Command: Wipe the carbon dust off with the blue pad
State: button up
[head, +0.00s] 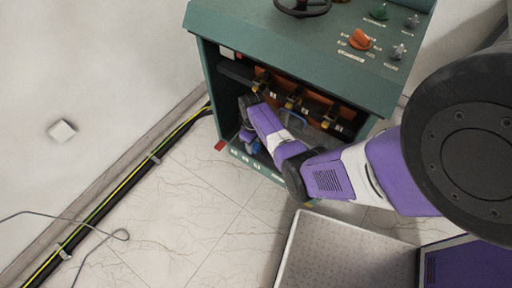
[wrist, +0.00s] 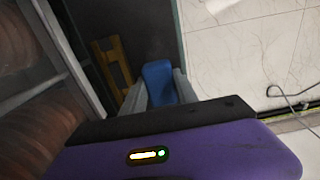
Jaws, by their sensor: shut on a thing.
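The green cabinet (head: 207,85) stands open at the front, and my purple and white arm reaches into it. My gripper (wrist: 160,92) is shut on the blue pad (wrist: 158,78), which sticks out beyond the fingers in the wrist view. In the head view a small blue patch (head: 250,147) shows at the gripper, low inside the cabinet's left part. I cannot tell whether the pad touches a surface. No carbon dust can be made out; the dark interior and my arm hide much of the inside.
Brown ribbed parts (wrist: 22,75) stand close at the left in the wrist view. Orange-brown parts (head: 290,90) line the cabinet's upper inside. A grey tray (head: 345,250) lies in front. Cables (head: 110,190) run along the wall. The tiled floor (head: 190,210) at left is clear.

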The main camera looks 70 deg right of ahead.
jog(key=shift+w+d+b, duration=0.25)
jog(key=shift+w+b, duration=0.25)
jog(key=shift+w, duration=0.4)
jog(key=shift+w+d+b, duration=0.2)
jog(key=shift+w+b, duration=0.3)
jog(key=shift+w, duration=0.4)
jog(key=shift+w+d+f+b, duration=0.1)
jog(key=shift+w+d+b, duration=0.05)
jog(key=shift+w+b, duration=0.45)
jog(key=shift+w+d+b, duration=0.15)
jog(key=shift+w+b, duration=0.35)
jog(key=shift+w, duration=0.15)
jog(key=shift+r+p, duration=1.3)
jog(key=w+a+p, duration=0.3)
jog(key=a+p, duration=0.1)
jog(key=a, duration=0.7)
jog(key=shift+a+p, duration=0.3)
